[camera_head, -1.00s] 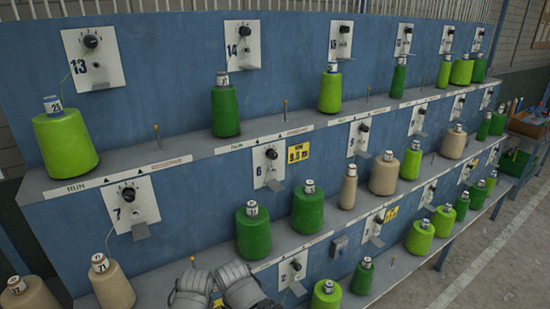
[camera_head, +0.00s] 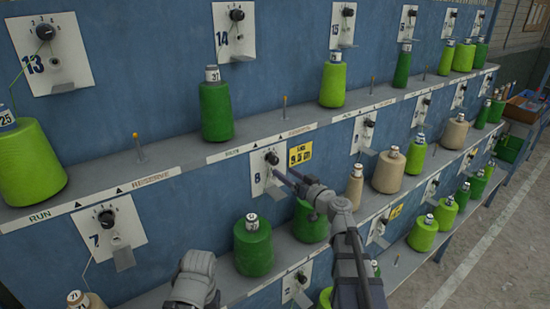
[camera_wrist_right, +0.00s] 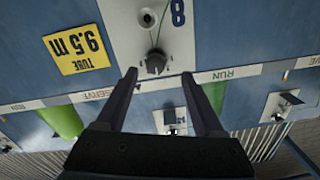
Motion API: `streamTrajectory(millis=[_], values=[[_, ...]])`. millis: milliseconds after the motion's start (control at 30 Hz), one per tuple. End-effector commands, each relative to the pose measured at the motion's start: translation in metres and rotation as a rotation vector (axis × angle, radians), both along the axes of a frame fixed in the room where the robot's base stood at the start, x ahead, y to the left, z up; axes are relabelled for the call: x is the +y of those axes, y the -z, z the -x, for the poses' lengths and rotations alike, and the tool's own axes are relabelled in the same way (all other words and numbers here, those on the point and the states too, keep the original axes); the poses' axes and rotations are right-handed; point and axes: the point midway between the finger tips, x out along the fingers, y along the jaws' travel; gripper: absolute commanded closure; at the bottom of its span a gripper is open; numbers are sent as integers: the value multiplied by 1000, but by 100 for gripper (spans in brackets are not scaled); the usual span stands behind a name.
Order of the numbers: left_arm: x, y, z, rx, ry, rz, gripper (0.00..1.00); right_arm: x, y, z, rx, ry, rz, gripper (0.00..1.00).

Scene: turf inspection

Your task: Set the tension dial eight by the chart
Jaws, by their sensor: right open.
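Dial eight (camera_head: 272,159) is a dark knob at the top of a white plate (camera_head: 258,184) marked 8 on the blue panel. My right gripper (camera_head: 283,177) is open and reaches toward it from the lower right. In the right wrist view, which looks upside down, the dial (camera_wrist_right: 156,63) shows between the two open fingertips (camera_wrist_right: 158,76), with nothing held. I cannot tell whether a finger touches it. The knob's setting is too small to read. A yellow tag (camera_head: 299,154) beside the plate reads 9.5 m. I cannot make out a chart.
Green cones (camera_head: 253,247) and beige cones (camera_head: 389,172) stand on the shelves below and right of dial eight. A peg (camera_head: 285,108) stands on the shelf (camera_head: 262,141) above. Dial seven (camera_head: 106,218) is lower left, with a thread running down from its plate.

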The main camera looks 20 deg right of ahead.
Motion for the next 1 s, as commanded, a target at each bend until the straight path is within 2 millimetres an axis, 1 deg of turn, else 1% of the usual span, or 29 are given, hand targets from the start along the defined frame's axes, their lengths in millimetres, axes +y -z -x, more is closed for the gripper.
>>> streamTrajectory(millis=[33,100,233,367,467,800,900,1000], values=[[0,0,0,0,0,0,30,-6,-2,-1,-8,14,-3,30],[0,0,0,0,0,0,30,-8,-3,-1,-13,21,-5,30],[0,0,0,0,0,0,30,-7,-3,-3,-14,19,-5,30],[0,0,0,0,0,0,30,-5,-3,-10,-13,18,-5,30],[0,0,0,0,0,0,30,-1,-3,-20,-13,16,-5,30],[0,0,0,0,0,0,30,16,-3,-68,-13,16,-5,30],[0,0,0,0,0,0,30,19,-3,-74,-13,16,-5,30],[0,0,0,0,0,0,30,20,-3,-75,-12,17,-4,30]])
